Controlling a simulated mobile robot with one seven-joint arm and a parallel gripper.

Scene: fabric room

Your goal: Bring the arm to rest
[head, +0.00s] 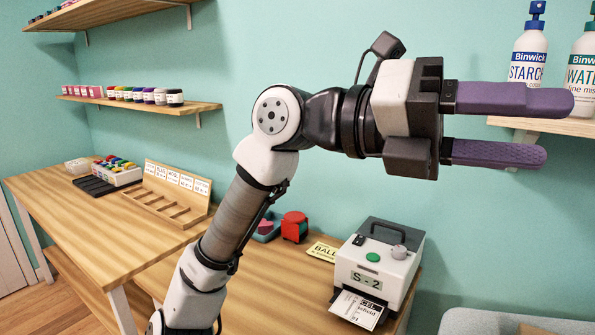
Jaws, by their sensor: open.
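My arm rises from the bottom of the head view, bends at the elbow and reaches to the right. My gripper (508,127) is at the upper right, held level in the air above the height of the table. Its two purple fingers point right and are apart, with nothing between them. The upper finger overlaps the bottle labelled STARCH in the picture. I cannot tell how far apart they are.
A wooden table (90,228) runs along the wall. The starch bottle (528,55) stands on a right shelf (545,126). A left shelf (140,103) holds jars.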

